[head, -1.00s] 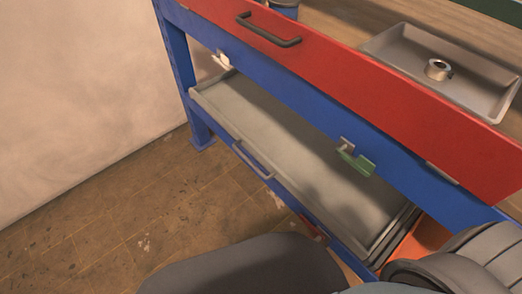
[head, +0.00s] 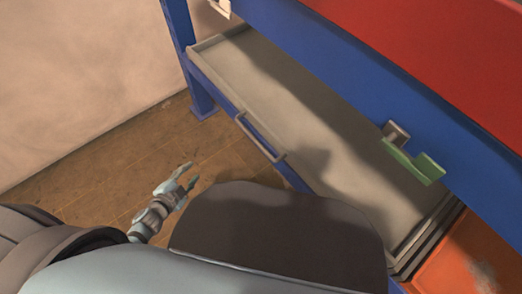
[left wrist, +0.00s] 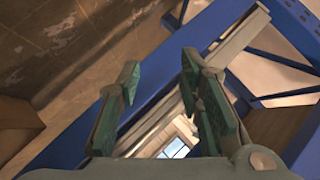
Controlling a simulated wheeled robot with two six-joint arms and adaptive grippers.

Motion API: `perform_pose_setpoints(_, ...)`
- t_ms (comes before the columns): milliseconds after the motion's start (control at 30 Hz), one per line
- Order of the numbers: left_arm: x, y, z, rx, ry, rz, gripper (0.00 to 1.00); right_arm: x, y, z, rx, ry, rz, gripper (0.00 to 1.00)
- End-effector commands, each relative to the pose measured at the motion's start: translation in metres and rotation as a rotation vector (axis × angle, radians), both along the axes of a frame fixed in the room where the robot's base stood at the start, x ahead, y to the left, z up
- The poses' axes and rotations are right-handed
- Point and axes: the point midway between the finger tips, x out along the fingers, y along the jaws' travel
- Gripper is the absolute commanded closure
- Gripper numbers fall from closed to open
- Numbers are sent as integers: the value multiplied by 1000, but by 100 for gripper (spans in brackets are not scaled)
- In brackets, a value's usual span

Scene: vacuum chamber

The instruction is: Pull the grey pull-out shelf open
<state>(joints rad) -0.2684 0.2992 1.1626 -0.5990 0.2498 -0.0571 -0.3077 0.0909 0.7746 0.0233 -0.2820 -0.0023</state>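The grey pull-out shelf (head: 300,105) is a shallow tray under the blue and red bench in the head view. Its grey bar handle (head: 262,142) is on the blue front edge. My left gripper (head: 189,175) is left of and apart from the handle, over the brown floor. In the left wrist view its two green-padded fingers (left wrist: 160,68) are spread, with nothing gripped between them. A pale bar and blue beams show beyond the fingers; I cannot tell whether the bar is the handle. My right gripper is out of view.
A green hooked bracket (head: 413,162) sticks out from the blue beam above the shelf. A white fitting (head: 221,8) is at the upper left. A blue leg (head: 186,60) stands at the shelf's left end. An orange surface (head: 460,260) is at the lower right. Floor left of the shelf is clear.

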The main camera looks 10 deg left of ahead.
Motion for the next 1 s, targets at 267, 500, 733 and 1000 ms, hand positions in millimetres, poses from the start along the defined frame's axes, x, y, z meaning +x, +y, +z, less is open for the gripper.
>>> perform_pose_setpoints(267, 50, -95, 56, 470, -503, -773, 67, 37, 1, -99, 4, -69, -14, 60)
perform_pose_setpoints(500, 76, -124, 60, 499, -528, -815, 67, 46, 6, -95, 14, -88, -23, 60)
perform_pose_setpoints(733, 126, -166, 44, 496, -525, -813, 67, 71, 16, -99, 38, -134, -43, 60)
perform_pose_setpoints(1000, 155, -189, 38, 495, -521, -815, 67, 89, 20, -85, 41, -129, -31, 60)
